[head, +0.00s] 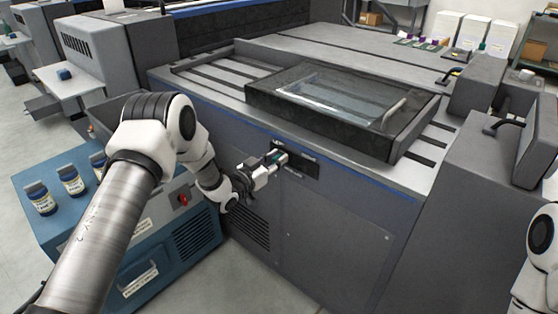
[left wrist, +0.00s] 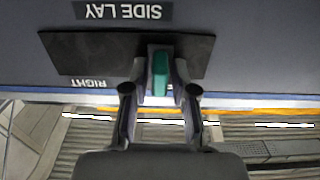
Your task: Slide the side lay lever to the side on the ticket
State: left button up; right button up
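The side lay lever shows a green tip in the left wrist view (left wrist: 160,75), standing out from a black plate (left wrist: 85,52) on the press front. A "SIDE LAY" label (left wrist: 123,11) and a "RIGHT" label (left wrist: 88,83) appear upside down there. The lever is right of the plate's middle in that view. In the head view the plate (head: 303,166) is below the blue strip, with the lever towards its left end. My left gripper (left wrist: 160,68) has a finger on each side of the lever and looks shut on it. My right gripper is out of view. I see no ticket.
A glass-topped frame (head: 340,97) lies on the press bed above the plate. A blue cabinet (head: 130,262) with several ink jars (head: 70,180) and a red knob (head: 183,199) stands at the left. The floor in front of the press is clear.

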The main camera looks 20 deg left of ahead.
pick_arm(q)
jog(key=shift+o, duration=0.6)
jog(key=shift+w+a, duration=0.1)
jog(key=shift+a, duration=0.1)
jog(key=shift+s+a, duration=0.1)
jog(key=shift+s, duration=0.25)
jog(key=v, duration=1.1)
jog(key=shift+s, duration=0.15)
